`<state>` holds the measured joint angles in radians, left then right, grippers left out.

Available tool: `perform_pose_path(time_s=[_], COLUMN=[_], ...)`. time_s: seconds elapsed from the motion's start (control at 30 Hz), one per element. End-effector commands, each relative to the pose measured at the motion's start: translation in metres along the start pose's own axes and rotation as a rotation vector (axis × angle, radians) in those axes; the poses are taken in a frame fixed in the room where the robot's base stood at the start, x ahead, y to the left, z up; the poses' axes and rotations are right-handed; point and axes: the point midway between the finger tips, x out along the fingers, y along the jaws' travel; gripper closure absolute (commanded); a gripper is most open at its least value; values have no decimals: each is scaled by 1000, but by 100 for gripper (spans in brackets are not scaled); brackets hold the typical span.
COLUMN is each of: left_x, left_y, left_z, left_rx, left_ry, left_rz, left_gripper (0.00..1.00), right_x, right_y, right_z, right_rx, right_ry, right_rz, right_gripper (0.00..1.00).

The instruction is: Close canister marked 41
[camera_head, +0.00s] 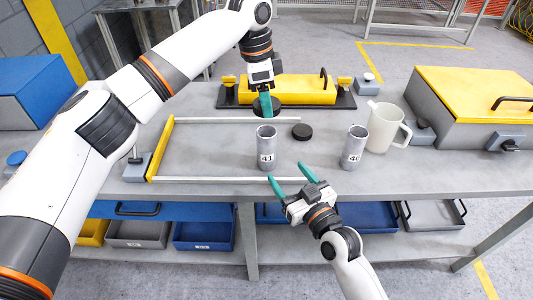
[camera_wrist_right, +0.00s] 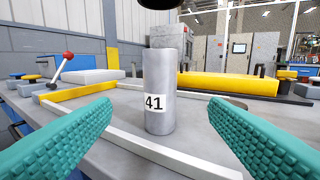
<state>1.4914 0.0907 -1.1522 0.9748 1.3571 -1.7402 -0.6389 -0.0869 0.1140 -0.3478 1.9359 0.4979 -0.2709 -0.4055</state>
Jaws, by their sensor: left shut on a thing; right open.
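The grey metal canister marked 41 (camera_head: 266,150) stands upright with its top open. In the right wrist view the canister (camera_wrist_right: 160,75) is centred between and beyond the fingers. My left gripper (camera_head: 266,104), with teal fingers, is shut on a black round lid (camera_head: 277,104) behind and above the canister. The lid's underside (camera_wrist_right: 160,3) shows at the top of the right wrist view, above the canister and apart from it. My right gripper (camera_head: 289,179) is open and empty, in front of the canister and not touching it.
A second canister marked 40 (camera_head: 354,148), a white jug (camera_head: 385,127) and a loose black lid (camera_head: 302,131) stand to the right. White rails and a yellow bar (camera_head: 160,150) lie around the canister. A yellow block (camera_head: 300,90) and a yellow-topped box (camera_head: 475,92) are behind.

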Motion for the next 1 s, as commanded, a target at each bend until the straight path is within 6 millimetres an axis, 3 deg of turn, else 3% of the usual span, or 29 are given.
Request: perform_pose_path(time_s=[0.47, 1.0], left_x=[0, 0], left_y=[0, 0], left_z=[0, 0], left_rx=[-1, -1], left_ry=[0, 0], left_rz=[0, 0], left_gripper=[65, 65], right_x=[9, 101], right_y=[0, 0], right_z=[0, 1], right_rx=[0, 1], right_ry=[-7, -6], right_rz=[-2, -1], right_gripper=[31, 31])
